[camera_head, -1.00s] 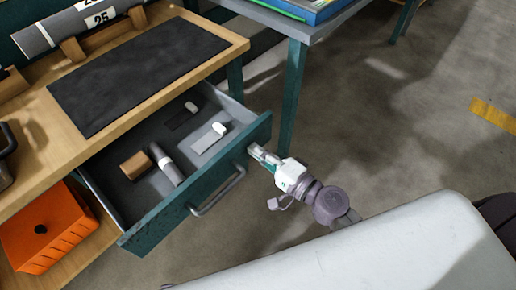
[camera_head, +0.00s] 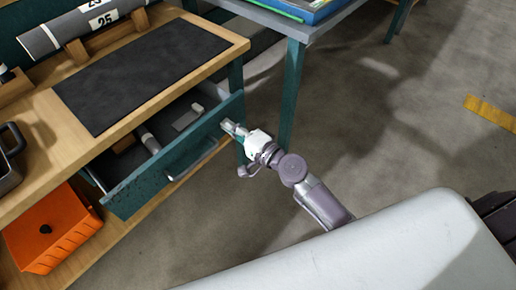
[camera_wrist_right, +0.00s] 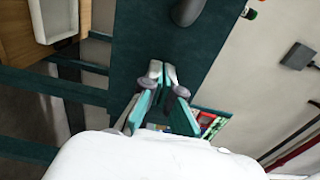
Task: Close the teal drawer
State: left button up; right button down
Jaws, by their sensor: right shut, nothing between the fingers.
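The teal drawer (camera_head: 150,188) under the workbench top is partly open in the head view. Its grey bar handle (camera_head: 192,160) is on the front panel. My right gripper (camera_head: 229,127) is shut and empty, with its fingertips at the right end of the drawer front, seemingly touching it. In the right wrist view the shut fingers (camera_wrist_right: 156,74) lie against the teal panel (camera_wrist_right: 160,40), with part of the handle (camera_wrist_right: 188,10) above them. Inside the drawer, a grey roll (camera_head: 150,142) and a light grey block (camera_head: 187,118) show. My left gripper is not in view.
The workbench (camera_head: 35,140) carries a black mat (camera_head: 140,75) and a large grey roll (camera_head: 85,28). An orange bin (camera_head: 50,230) sits on the lower shelf. A second table (camera_head: 300,25) stands at the back. The floor (camera_head: 390,130) on the right is clear.

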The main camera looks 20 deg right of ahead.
send_near(197, 106)
jog(key=w, duration=0.1)
jog(key=a+r, duration=0.1)
jog(key=w+b, duration=0.1)
jog(key=shift+w+a+r, duration=0.25)
jog(key=shift+w+a, duration=0.05)
jog(key=shift+a, duration=0.05)
jog(key=b+x, duration=0.1)
jog(key=x, duration=0.5)
jog(key=shift+w+a+b, duration=0.1)
jog(key=shift+w+b, duration=0.05)
jog(key=shift+b, duration=0.15)
jog(key=shift+w+a, duration=0.1)
jog(key=shift+w, duration=0.1)
jog(key=shift+r, duration=0.25)
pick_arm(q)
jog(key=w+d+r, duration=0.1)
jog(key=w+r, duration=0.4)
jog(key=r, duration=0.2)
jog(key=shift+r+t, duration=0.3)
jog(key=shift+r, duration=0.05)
pick_arm(e)
jog(key=shift+w+r, duration=0.1)
jog(key=shift+r, duration=0.05)
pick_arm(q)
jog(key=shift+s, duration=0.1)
